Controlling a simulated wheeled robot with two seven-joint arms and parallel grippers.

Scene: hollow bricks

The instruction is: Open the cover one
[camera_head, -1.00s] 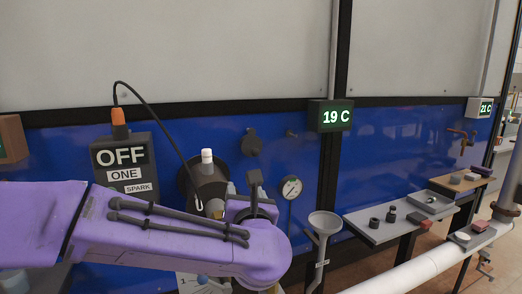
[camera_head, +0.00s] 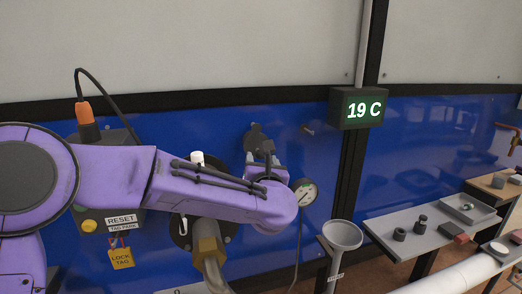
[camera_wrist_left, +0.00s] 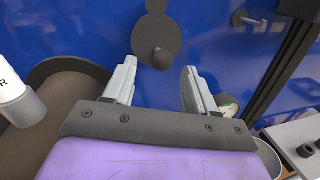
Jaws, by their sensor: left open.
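A dark round cover (camera_head: 253,138) with a smaller round part above it is on the blue wall panel; I take it for cover one, though no label on it is readable. In the left wrist view the cover (camera_wrist_left: 156,35) has a dark knob (camera_wrist_left: 160,60) at its lower part. My left gripper (camera_wrist_left: 158,68) is open, with its two fingers on either side of the knob as seen from the wrist; I cannot tell whether the knob is between them in depth. In the head view my left gripper (camera_head: 266,156) is just in front of the cover's lower right and partly hides it.
A round gauge (camera_head: 304,191) is close to my gripper's right. A funnel (camera_head: 342,236) stands below it. A brass pipe fitting (camera_head: 208,250) and a white-capped part (camera_head: 197,158) are left of the gripper. A grey shelf (camera_head: 385,226) with small parts is at right.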

